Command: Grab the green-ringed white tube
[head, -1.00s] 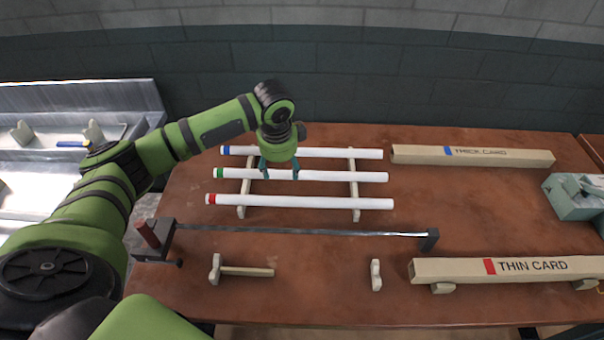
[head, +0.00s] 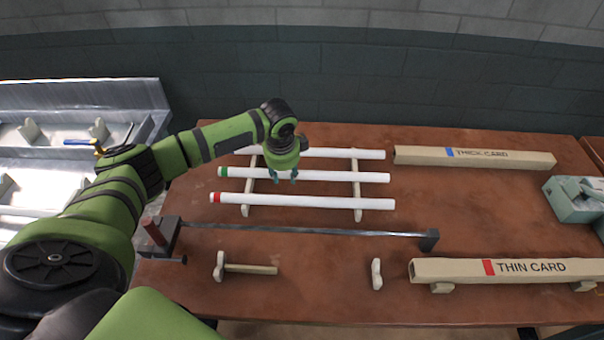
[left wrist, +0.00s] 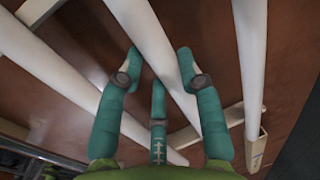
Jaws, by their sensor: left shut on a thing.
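The green-ringed white tube (head: 340,177) lies across a wooden rack as the middle one of three tubes, its green ring (head: 222,171) at the left end. My left gripper (head: 283,178) is over it, left of its middle, with the fingers down around the tube. In the left wrist view the teal fingers of the gripper (left wrist: 160,72) are closed about the middle white tube (left wrist: 150,35). The tube still appears level with the rack. My right gripper is not in view.
A white tube (head: 345,154) lies behind, and a red-ringed tube (head: 310,201) in front, both close by. A metal bar (head: 310,231) stands nearer the front. Thick-card (head: 475,158) and thin-card (head: 530,268) boxes are at the right. Bare table lies right of the rack.

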